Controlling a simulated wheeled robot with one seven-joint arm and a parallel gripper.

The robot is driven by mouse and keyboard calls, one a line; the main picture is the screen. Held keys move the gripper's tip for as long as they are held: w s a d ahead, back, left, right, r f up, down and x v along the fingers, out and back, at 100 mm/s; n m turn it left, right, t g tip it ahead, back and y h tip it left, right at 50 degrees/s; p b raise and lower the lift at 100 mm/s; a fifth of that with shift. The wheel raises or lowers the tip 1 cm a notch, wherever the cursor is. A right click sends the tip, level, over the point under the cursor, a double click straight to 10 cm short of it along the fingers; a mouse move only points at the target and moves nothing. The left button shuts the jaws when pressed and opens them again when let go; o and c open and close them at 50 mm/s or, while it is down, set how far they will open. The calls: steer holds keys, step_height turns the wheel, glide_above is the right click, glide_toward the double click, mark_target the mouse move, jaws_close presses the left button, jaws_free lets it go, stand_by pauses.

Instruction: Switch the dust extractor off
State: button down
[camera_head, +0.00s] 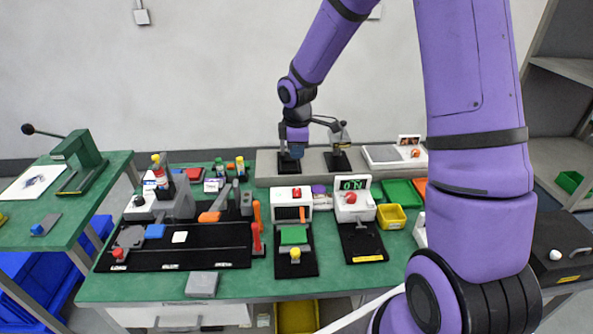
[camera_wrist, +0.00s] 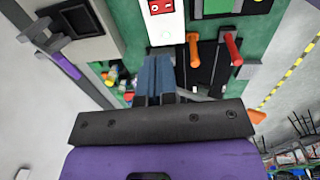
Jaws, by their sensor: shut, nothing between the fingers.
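My gripper (camera_head: 297,152) is at the back of the green bench, over the grey raised ledge and close to a black stand there. In the wrist view its blue-grey fingers (camera_wrist: 156,72) are together and empty. No label marks the dust extractor, so I cannot tell which device it is. A white box with a red switch (camera_head: 296,192) stands mid-bench, in front of my gripper. A white unit with a red switch (camera_wrist: 162,7) shows at the top of the wrist view, beyond my fingertips. The switch position is too small to tell.
A box with a green digit display (camera_head: 353,184) and red knob stands right of the white box. Upright orange and red handles (camera_head: 257,215) stand to its left. A lever device (camera_head: 338,150) is on the ledge (camera_head: 262,165). A yellow bin (camera_head: 391,217) sits at right.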

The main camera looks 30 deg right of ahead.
mark_target(297, 193)
steer(key=shift+w+r, duration=0.1)
stand_by(0.4)
steer(key=f, duration=0.4)
steer(key=w+f, duration=0.1)
steer(key=f, duration=0.9)
steer(key=shift+w+d, duration=0.3)
steer(key=shift+d, duration=0.05)
steer(key=shift+f, duration=0.1)
steer(key=shift+s+f, duration=0.1)
steer(key=shift+s, duration=0.05)
steer(key=shift+s+a, duration=0.25)
steer(key=shift+s, duration=0.3)
